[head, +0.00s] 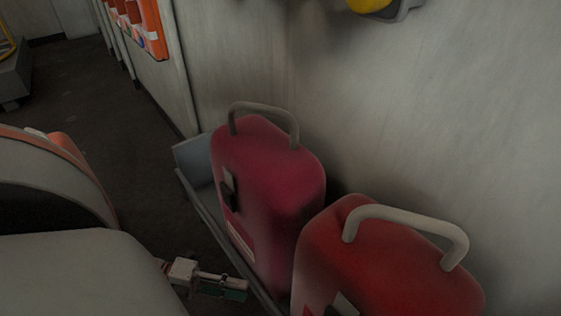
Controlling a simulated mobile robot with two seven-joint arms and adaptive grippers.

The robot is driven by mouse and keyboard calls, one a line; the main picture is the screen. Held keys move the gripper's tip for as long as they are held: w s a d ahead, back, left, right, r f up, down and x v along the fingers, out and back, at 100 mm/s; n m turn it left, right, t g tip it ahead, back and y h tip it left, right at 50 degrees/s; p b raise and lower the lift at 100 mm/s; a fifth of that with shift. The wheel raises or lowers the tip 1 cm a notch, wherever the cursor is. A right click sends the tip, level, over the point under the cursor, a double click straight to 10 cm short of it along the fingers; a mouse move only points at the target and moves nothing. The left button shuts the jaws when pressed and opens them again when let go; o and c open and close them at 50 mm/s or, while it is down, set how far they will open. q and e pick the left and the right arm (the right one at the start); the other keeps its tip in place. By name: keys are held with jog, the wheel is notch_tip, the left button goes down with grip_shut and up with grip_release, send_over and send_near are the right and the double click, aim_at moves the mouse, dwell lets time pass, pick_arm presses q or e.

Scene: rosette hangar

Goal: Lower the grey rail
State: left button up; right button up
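A grey rail (212,222) runs along the front edge of a grey shelf, sloping from the middle of the head view down to the bottom. Two bags stand behind it: a dark crimson bag (268,190) with a grey handle and a red bag (385,265) with a pale handle. They hide much of the shelf. My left gripper (236,286) is low in the view, close to the lower part of the rail on its aisle side. Whether it touches the rail, and how far its fingers are apart, I cannot tell. My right gripper is not in view.
A pale wall (420,120) stands close behind the bags. A yellow item (368,4) is on it at the top edge. An orange panel (145,25) hangs further left. Dark floor (130,150) lies open to the left of the shelf.

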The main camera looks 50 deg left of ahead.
aim_at(264, 294)
pick_arm(q)
jog(key=b+x, duration=0.1)
jog(key=x, duration=0.6)
jog(key=shift+w+d, duration=0.15)
jog(key=shift+w, duration=0.15)
grip_shut()
